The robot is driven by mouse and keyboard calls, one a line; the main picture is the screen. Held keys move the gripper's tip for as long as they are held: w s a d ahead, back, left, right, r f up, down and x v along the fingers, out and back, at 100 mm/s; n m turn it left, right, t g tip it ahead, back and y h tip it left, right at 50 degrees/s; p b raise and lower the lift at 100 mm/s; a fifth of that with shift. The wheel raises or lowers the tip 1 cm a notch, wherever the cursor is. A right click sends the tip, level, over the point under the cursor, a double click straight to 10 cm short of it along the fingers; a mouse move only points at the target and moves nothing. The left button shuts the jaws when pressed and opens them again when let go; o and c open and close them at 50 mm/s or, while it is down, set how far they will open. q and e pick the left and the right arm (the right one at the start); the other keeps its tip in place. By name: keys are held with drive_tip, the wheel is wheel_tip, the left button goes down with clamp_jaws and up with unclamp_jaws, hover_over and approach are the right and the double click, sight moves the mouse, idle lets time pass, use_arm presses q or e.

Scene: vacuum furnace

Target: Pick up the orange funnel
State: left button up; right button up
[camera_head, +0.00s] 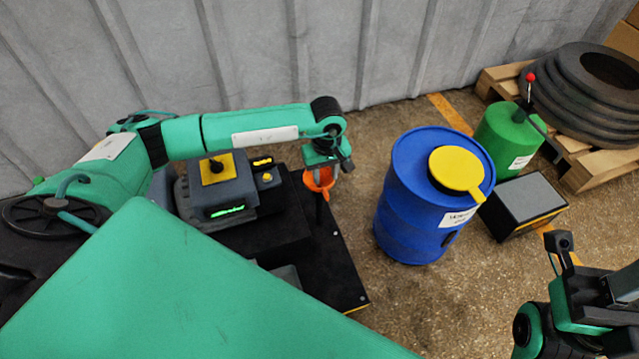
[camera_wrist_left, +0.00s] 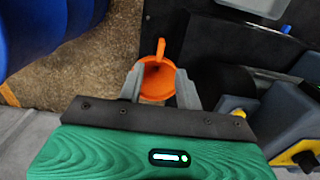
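The orange funnel (camera_head: 319,182) is at the right side of the black platform in the head view, directly under my left gripper (camera_head: 328,168). In the left wrist view the funnel (camera_wrist_left: 157,82) shows its round mouth between the two grey fingers of the left gripper (camera_wrist_left: 159,84), with its handle pointing away. The fingers are spread, one on each side of the funnel, very near its rim; I cannot tell whether they touch it. The funnel's lower part is hidden. My right arm shows at the lower right of the head view; its fingers are not clear.
A grey machine with a yellow top (camera_head: 216,170) stands left of the funnel on the black platform (camera_head: 335,262). A blue drum (camera_head: 408,215) with a yellow lid stands to the right. Beyond it are a green canister (camera_head: 508,140), a grey box (camera_head: 527,198) and a pallet with hoses (camera_head: 585,100).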

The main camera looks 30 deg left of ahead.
sight(325, 190)
use_arm(q)
wheel_tip(325, 190, down, 8)
drive_tip(key=b, duration=0.3)
drive_tip(key=shift+r, duration=0.15)
clamp_jaws()
